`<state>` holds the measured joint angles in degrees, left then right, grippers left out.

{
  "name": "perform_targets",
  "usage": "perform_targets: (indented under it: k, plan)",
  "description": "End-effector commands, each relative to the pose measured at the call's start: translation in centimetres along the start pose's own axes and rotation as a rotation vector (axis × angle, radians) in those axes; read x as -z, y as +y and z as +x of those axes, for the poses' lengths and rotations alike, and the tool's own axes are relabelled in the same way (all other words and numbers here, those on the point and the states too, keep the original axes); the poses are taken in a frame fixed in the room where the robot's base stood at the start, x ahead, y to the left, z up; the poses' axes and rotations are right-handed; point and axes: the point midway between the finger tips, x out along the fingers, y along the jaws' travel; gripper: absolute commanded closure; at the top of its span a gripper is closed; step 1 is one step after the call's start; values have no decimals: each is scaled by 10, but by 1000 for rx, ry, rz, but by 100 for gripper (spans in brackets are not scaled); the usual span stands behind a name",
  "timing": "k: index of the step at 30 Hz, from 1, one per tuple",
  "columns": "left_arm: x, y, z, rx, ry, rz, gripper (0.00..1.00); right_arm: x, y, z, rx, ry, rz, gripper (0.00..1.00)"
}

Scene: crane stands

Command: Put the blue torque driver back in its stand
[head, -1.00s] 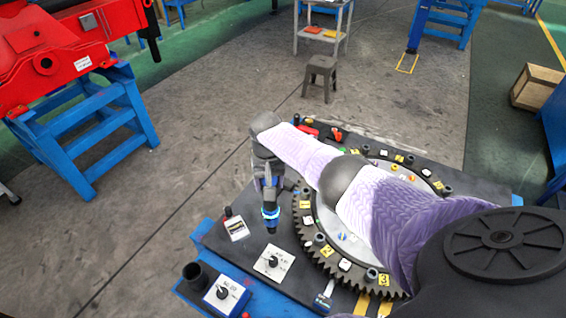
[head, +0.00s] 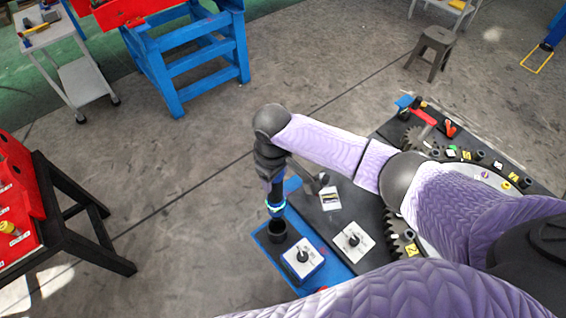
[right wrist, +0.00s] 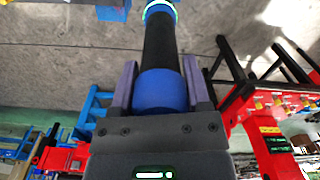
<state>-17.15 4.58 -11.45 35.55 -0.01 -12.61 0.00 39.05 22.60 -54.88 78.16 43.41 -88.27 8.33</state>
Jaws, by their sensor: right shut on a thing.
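My right gripper (head: 276,188) points down at the left end of the workbench and is shut on the blue torque driver (head: 276,207). In the right wrist view the driver (right wrist: 160,92) lies between the two fingers, with a blue body, a dark section and a glowing ring at the far end. In the head view the driver hangs roughly upright. Its lower end is at the mouth of the black cup-shaped stand (head: 278,232) on the blue bench edge. I cannot tell whether the tip is inside or just above it. My left gripper is not in view.
A dial box (head: 303,256) stands close to the right of the stand. A large gear (head: 395,232) is to the right. Open floor lies to the left.

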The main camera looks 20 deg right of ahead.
Motion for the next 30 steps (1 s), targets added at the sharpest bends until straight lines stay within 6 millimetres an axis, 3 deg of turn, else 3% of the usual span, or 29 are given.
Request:
perform_targets:
  k: [10, 14, 21, 30]
  plan:
    - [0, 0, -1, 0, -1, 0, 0, 0, -1, -1, 0, 2, -5, 100]
    - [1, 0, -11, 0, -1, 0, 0, 0, -1, -4, 1, 1, -3, 100]
    - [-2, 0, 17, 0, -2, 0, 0, 0, -1, 32, 0, 2, -3, 100]
    - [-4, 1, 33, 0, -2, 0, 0, 0, -1, 55, 0, 2, -3, 100]
